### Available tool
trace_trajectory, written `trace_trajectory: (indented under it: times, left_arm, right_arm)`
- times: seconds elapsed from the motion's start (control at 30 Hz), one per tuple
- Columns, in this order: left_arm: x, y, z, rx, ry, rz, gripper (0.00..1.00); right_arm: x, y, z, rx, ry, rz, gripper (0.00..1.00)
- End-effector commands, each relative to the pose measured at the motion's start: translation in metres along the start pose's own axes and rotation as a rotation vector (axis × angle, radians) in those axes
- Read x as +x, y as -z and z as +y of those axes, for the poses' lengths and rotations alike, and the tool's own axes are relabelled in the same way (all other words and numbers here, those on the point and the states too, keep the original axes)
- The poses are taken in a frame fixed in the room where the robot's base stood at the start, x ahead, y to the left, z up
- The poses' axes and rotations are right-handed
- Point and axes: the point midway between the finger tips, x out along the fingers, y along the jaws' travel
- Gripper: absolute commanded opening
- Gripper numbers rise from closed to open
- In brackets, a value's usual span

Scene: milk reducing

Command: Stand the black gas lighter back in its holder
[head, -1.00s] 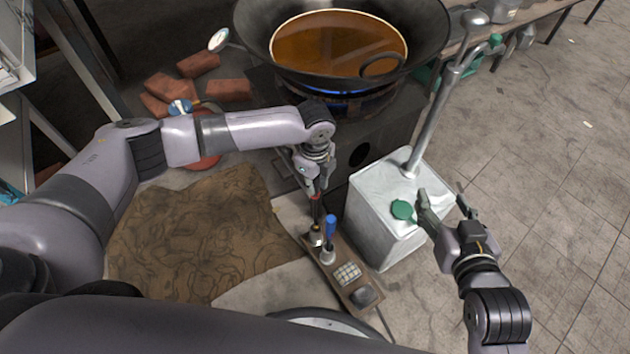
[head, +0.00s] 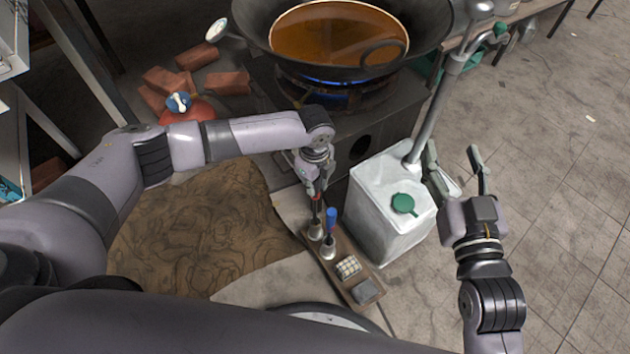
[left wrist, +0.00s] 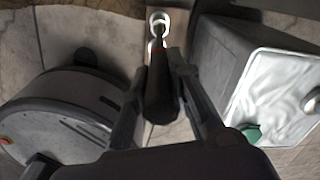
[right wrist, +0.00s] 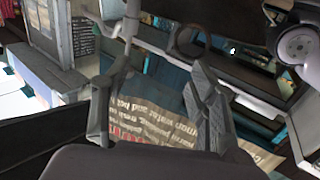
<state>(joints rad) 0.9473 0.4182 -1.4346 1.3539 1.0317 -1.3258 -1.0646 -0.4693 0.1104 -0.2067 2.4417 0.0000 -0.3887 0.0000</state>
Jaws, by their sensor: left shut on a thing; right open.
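My left gripper (head: 313,192) is shut on the black gas lighter (head: 316,209), which points down and has a small red band. The lighter's lower end meets the mouth of a small metal cup, the holder (head: 315,233), on a narrow wooden board. In the left wrist view the lighter (left wrist: 160,92) lies between the fingers, its far end lined up with the cup's ring (left wrist: 158,22). How deep it sits in the cup I cannot tell. My right gripper (head: 454,160) is open and empty beside the white tin.
A blue-handled tool (head: 331,217) stands in a second cup (head: 328,250) close by. The wooden board (head: 340,284) also carries a pale gridded block (head: 348,267) and a dark block (head: 366,291). The white tin (head: 385,222) stands to the right. A wok (head: 245,25) of brown liquid sits over a lit burner behind.

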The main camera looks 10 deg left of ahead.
Motion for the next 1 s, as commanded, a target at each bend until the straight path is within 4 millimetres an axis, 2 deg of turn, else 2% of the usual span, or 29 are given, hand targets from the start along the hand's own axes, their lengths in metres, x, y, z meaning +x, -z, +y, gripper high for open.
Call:
trace_trajectory:
  times: [0.47,1.0]
  left_arm:
    - [0.019,0.000,0.000,0.000,0.001,0.001,0.00]
    - [0.039,0.001,0.000,0.000,0.001,0.001,0.00]
  right_arm:
    - [0.000,0.037,-0.005,0.005,0.011,0.208,0.54]
    - [-0.013,0.078,-0.011,0.013,0.024,0.448,0.54]
